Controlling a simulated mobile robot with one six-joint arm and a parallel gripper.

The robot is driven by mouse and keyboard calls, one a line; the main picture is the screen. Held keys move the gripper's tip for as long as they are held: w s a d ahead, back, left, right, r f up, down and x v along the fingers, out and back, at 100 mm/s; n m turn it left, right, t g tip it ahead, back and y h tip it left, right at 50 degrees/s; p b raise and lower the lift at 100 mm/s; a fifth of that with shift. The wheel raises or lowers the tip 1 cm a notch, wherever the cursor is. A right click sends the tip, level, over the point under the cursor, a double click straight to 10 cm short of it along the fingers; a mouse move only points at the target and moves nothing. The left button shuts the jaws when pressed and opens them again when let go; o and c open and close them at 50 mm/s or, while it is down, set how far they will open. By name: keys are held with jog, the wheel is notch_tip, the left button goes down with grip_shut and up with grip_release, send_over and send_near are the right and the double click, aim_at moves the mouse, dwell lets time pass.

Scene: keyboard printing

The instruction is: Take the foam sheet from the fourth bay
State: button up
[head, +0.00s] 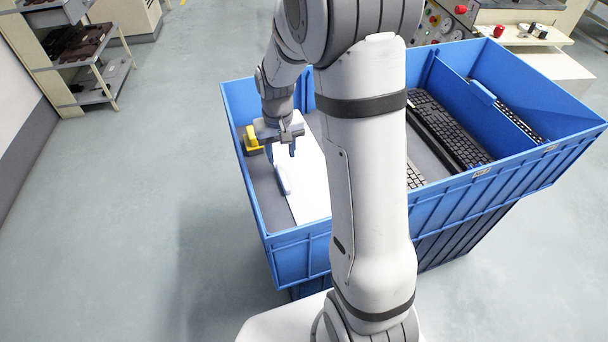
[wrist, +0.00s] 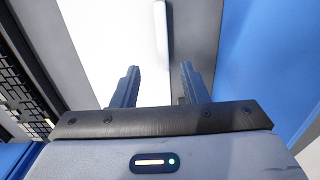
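The foam sheet (head: 311,188) is a white flat sheet lying in the leftmost bay of the blue bin (head: 292,256). A raised white strip (head: 283,180) runs along its left side. My arm hides part of the sheet. My gripper (head: 281,150) is over this bay, pointing down, its fingers apart.
A yellow object (head: 251,140) is at the bay's left wall. Black keyboards (head: 452,128) lie in bays to the right, behind my arm. A blue bin wall (wrist: 265,60) is close on the right in the wrist view. Shelves (head: 88,50) stand far left; the floor (head: 130,210) between is clear.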

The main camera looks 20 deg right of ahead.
aim_at(281, 171)
jog(key=f, duration=0.3)
jog(key=f+b, duration=0.1)
jog(key=f, duration=0.3)
jog(key=shift+w+a+f, duration=0.2)
jog(key=shift+f, duration=0.05)
grip_shut()
